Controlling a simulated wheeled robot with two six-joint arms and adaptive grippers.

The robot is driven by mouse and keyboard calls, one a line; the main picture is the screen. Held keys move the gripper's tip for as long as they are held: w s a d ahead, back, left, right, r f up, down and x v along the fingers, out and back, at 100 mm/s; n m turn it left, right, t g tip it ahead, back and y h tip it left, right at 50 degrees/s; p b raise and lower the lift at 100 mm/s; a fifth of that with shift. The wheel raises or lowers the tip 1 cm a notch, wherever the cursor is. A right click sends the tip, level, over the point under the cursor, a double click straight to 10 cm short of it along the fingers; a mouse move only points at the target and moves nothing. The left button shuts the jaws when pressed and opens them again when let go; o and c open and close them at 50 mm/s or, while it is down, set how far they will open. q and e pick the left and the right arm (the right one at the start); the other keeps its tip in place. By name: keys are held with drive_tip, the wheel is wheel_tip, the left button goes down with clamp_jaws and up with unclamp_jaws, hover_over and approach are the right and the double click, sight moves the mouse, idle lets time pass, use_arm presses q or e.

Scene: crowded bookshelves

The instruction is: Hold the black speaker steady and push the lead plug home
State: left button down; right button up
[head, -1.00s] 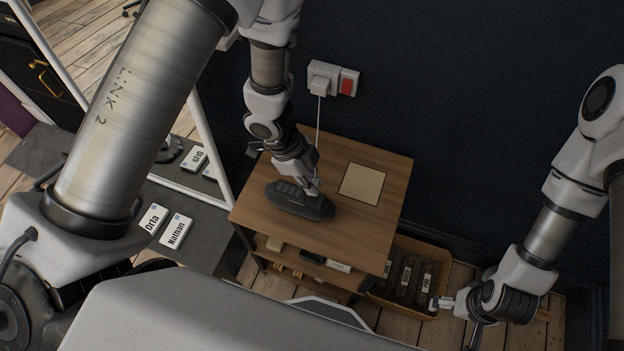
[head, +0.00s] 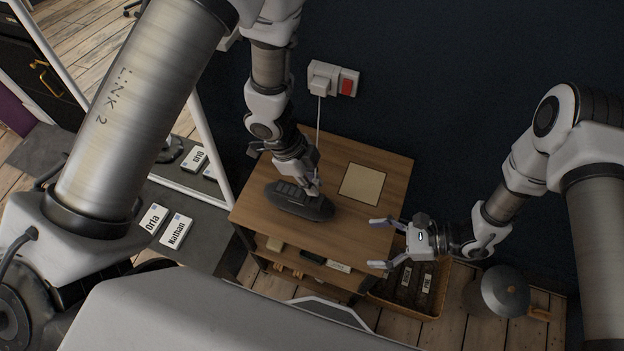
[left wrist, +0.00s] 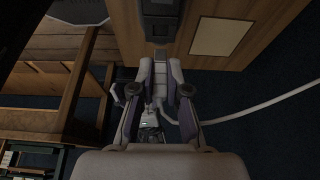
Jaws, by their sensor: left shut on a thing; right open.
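The black speaker (head: 285,199) lies on the wooden table top, left of the beige pad. My left gripper (head: 316,190) is at the speaker's right part, pointing down. In the left wrist view it is shut on the pale lead plug (left wrist: 159,77), with the white lead (left wrist: 262,108) trailing off to the right. A dark body, seemingly the speaker (left wrist: 161,22), lies just beyond the fingertips. I cannot tell how deep the plug sits. My right gripper (head: 378,243) is open and empty, right of the table's front right edge, fingers pointing left towards the speaker.
The beige pad (head: 362,184) lies on the table (head: 384,165). The wall socket (head: 322,78) with a red switch is behind it. A basket (head: 434,306) of labelled items stands right of the table, and a lidded metal pot (head: 498,290) further right. Name cards (head: 174,231) lie at left.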

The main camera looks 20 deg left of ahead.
sight(324, 212)
drive_tip(key=w+a+t, duration=0.1)
drive_tip(key=w, duration=0.1)
drive_tip(key=w+a+m+t+y, duration=0.1)
drive_tip(key=w, duration=0.1)
drive_tip(key=w+a+m+t, duration=0.1)
drive_tip(key=w, duration=0.2)
drive_tip(key=shift+w+a+f+t+y, duration=0.1)
drive_tip(key=shift+a+f+t+y, duration=0.1)
drive_tip(key=shift+t+y, duration=0.2)
drive_tip(key=shift+s+a+f, duration=0.3)
drive_tip(key=shift+s+f, duration=0.05)
drive_tip(key=shift+f, duration=0.2)
drive_tip(key=shift+s+a+f, duration=0.3)
drive_tip(key=shift+s+f, duration=0.05)
drive_tip(key=shift+f, duration=0.2)
drive_tip(key=shift+s+a+f, duration=0.15)
drive_tip(key=x, duration=0.9)
drive_tip(key=shift+s+a, duration=0.1)
drive_tip(key=shift+a, duration=0.15)
drive_tip(key=c, duration=0.9)
drive_tip(key=shift+f, duration=0.1)
drive_tip(key=shift+c, duration=0.2)
